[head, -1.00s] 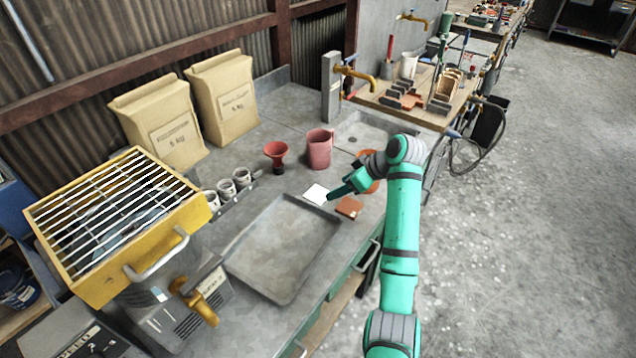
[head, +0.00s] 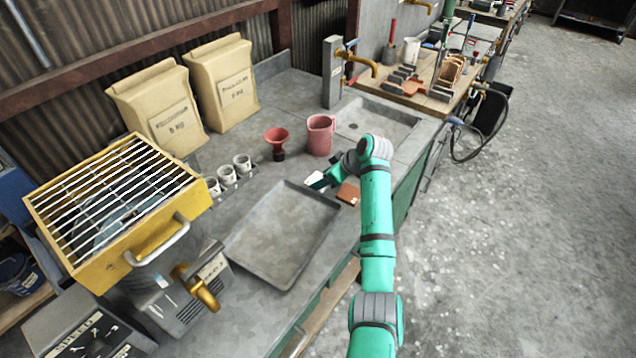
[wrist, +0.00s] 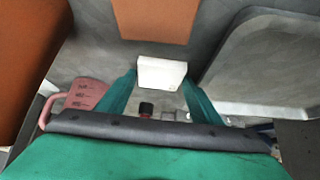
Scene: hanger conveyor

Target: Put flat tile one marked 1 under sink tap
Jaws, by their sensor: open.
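A small white flat tile (head: 314,178) lies on the grey bench between the pink jug and the grey tray; no mark on it is readable. My gripper (head: 320,184) is at the tile and partly covers it. In the wrist view my gripper (wrist: 161,80) is open, with the white tile (wrist: 162,70) between its two teal fingertips; I cannot tell if they touch it. A terracotta tile (head: 348,194) lies just right of it. The brass sink tap (head: 362,63) projects over the shallow grey sink (head: 400,113) at the bench's far end.
The grey tray (head: 281,240) lies in front of the tile. The pink jug (head: 320,135) and a red funnel (head: 277,139) stand behind it. Several white cups (head: 227,174) stand left. A terracotta object (wrist: 28,45) fills the wrist view's left edge. The sink floor looks mostly clear.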

